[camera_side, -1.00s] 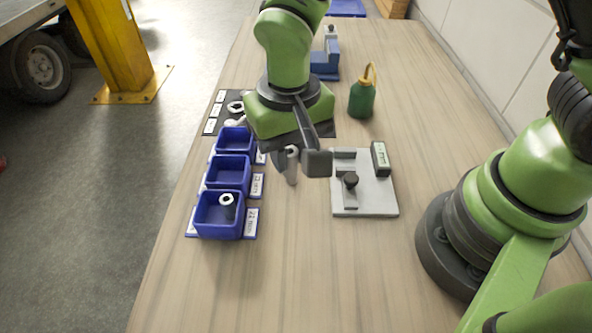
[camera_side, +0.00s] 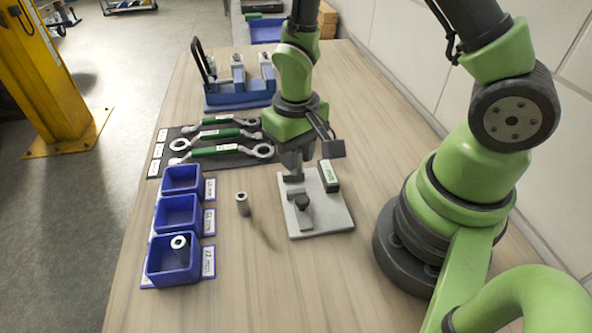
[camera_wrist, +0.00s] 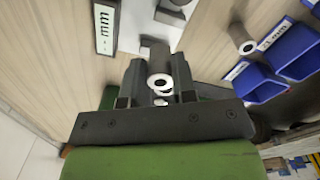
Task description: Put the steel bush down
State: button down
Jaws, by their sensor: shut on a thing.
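My gripper (camera_side: 294,176) is over the far left part of the grey fixture plate (camera_side: 325,219), pointing down. In the wrist view my gripper (camera_wrist: 158,88) is shut on a steel bush (camera_wrist: 151,82), whose ring-shaped end shows between the fingers. In the side view the fingers hide this bush, and I cannot tell whether it touches the plate. Another steel bush (camera_side: 243,204) stands upright on the table, left of the plate; it also shows in the wrist view (camera_wrist: 241,40). A third bush (camera_side: 179,245) is in the nearest blue bin (camera_side: 172,272).
Two more blue bins (camera_side: 177,214) (camera_side: 182,181) stand in the row at left. Green-handled wrenches (camera_side: 222,134) lie on a dark mat behind. The near table is clear.

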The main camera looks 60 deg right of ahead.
jog(key=shift+f, duration=2.1)
jog(key=c, duration=0.9)
grip_release()
jog(key=shift+f, duration=0.1)
notch_tip(320, 180, up, 12)
jog(key=shift+r, duration=0.1)
jog(key=shift+s+a+r+m+t+y, duration=0.1)
jog(key=shift+s+a+r+t+y, duration=0.2)
jog(key=shift+s+r+t, duration=1.8)
jog(key=shift+s+a+r+m+t+y, duration=0.1)
jog(key=shift+s+r+t+y, duration=0.25)
jog(key=shift+s+r, duration=2)
jog(key=shift+s+a+r+m+t+y, duration=0.2)
jog(key=shift+s+r+t, duration=0.8)
jog(key=shift+r, duration=2.6)
